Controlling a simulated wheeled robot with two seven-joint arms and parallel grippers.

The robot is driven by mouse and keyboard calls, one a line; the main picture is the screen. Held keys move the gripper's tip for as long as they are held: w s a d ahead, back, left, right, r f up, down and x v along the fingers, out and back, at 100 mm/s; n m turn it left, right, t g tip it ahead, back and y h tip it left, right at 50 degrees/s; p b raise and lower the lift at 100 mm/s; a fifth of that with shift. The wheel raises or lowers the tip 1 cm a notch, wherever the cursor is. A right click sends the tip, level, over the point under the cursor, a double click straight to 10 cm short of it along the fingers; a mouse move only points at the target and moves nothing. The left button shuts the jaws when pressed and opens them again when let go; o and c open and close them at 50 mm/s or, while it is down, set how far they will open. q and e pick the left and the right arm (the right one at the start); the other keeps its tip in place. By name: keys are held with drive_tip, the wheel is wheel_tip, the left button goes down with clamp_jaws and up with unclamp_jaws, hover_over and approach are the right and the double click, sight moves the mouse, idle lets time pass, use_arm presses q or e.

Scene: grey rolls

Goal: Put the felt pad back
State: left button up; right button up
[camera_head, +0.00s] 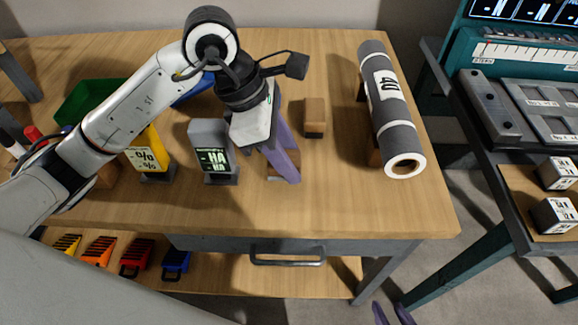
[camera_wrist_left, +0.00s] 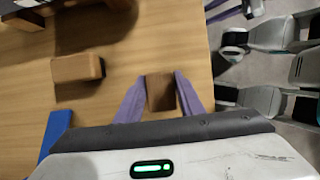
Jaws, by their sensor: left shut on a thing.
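My left gripper (camera_head: 288,180) is low over the front of the wooden table. Its purple fingers are closed on a small brown block (camera_head: 277,171), which also shows between the fingers in the left wrist view (camera_wrist_left: 160,93). A second brown block (camera_head: 315,118) stands on the table, behind and right of the gripper; it also shows in the left wrist view (camera_wrist_left: 78,69). I cannot make out which thing is the felt pad. The purple fingertips of my right gripper (camera_head: 392,314) show at the bottom edge, apart and empty, below the tabletop.
A grey roll (camera_head: 384,105) marked 40 lies on brown supports at the table's right. A grey stand (camera_head: 211,150) with a green-lettered sign and a yellow one (camera_head: 148,153) stand left of my left gripper. The table (camera_head: 330,215) is clear at front right.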

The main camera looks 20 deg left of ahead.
use_arm(q)
drive_tip(key=shift+f, duration=1.6)
drive_tip(key=o, duration=0.9)
drive_tip(key=v, duration=1.2)
drive_tip(key=shift+r, duration=0.2)
drive_tip(key=shift+d, duration=0.1)
